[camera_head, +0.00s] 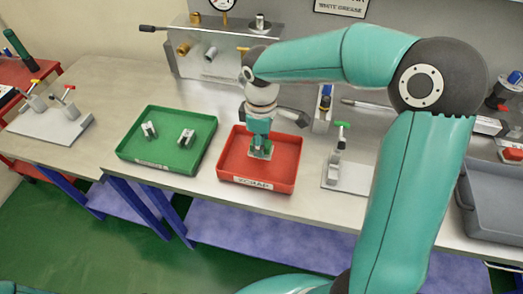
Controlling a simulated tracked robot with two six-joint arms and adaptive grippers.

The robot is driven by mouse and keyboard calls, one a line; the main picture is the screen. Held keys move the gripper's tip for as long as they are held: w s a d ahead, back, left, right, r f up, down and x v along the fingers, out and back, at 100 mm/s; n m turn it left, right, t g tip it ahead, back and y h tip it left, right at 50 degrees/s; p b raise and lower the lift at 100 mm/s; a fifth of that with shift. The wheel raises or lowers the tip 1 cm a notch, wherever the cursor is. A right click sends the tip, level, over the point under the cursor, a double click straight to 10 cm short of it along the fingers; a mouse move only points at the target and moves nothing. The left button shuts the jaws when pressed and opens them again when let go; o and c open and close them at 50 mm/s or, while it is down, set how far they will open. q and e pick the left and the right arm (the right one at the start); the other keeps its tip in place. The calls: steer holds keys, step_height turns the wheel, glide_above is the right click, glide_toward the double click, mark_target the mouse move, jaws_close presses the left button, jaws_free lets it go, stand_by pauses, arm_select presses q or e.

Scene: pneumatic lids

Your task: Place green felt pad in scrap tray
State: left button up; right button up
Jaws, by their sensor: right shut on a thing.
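The red tray labelled SCRAP (281,184) sits near the front edge of the bench. My right gripper (260,147) points down inside the outline of this tray, near its middle. It is shut on a small green piece (261,154), which looks like the green felt pad. The jaws partly cover the pad. I cannot tell whether the pad touches the tray floor. My left gripper is not in view.
A green tray (145,169) with two small metal parts stands left of the scrap tray. A toggle-clamp fixture (345,175) stands to its right and another (50,122) far left. A grey bin (490,213) is far right.

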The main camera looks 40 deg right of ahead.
steer(key=shift+f, duration=1.9)
steer(key=o, duration=1)
step_height(320, 180, up, 12)
steer(key=shift+r, duration=0.1)
